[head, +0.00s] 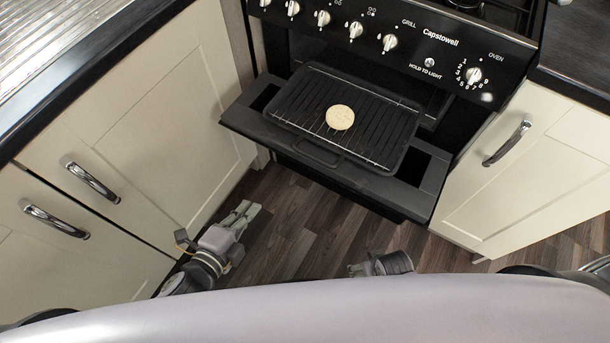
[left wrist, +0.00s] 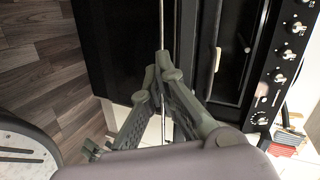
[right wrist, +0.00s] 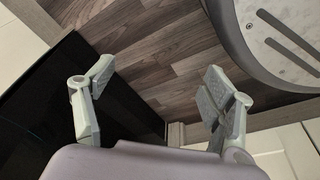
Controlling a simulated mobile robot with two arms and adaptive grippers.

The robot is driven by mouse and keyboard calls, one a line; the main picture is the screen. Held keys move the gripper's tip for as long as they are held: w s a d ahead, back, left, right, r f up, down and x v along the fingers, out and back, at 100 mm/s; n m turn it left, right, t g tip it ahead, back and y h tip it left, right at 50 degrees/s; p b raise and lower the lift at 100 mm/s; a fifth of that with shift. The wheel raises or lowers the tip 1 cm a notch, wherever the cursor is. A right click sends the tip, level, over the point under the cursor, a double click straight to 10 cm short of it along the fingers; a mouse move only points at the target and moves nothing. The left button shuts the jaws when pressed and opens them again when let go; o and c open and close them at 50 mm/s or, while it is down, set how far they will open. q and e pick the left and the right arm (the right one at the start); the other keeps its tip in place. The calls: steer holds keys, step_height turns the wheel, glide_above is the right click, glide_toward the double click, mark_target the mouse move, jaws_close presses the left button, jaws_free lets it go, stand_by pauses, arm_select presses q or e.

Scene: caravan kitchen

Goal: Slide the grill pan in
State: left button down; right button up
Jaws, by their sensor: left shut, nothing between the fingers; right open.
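The dark grill pan (head: 382,148) with a wire rack sits on the folded-down grill door (head: 240,118) in the head view, its rear toward the grill opening (head: 428,106). Its handle (head: 316,153) faces the front. A round beige piece of food (head: 340,117) lies on the rack. My left gripper (head: 245,212) is shut and empty, in front of and below the door's left part. The left wrist view shows its fingertips (left wrist: 163,62) together. My right gripper (right wrist: 158,78) is open and empty in the right wrist view; its fingers are mostly hidden in the head view.
The cooker's control panel (head: 395,38) with several knobs is above the grill. Cream cupboards with metal handles stand left (head: 160,115) and right (head: 555,165), under dark-edged worktops. The wooden floor (head: 310,215) in front of the cooker is clear.

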arm_select(q)
steer(key=s+d+r+m+t+h+b, duration=0.1)
steer(key=s+d+r+m+h+b, duration=0.2)
steer(key=r, duration=0.4)
glide_toward(306, 154)
steer(key=shift+y, duration=0.3)
steer(key=x, duration=0.6)
steer(key=shift+s+d+r+p, duration=0.1)
steer(key=shift+d+p, duration=0.05)
steer(key=shift+p, duration=0.15)
steer(key=shift+w+d, duration=0.3)
steer(key=shift+w, duration=0.1)
arm_select(e)
steer(key=r, duration=0.1)
steer(key=w+r, duration=0.1)
steer(key=r, duration=0.1)
steer(key=w+r, duration=0.1)
steer(key=shift+w+d+r, duration=0.1)
steer(key=shift+d+r, duration=0.05)
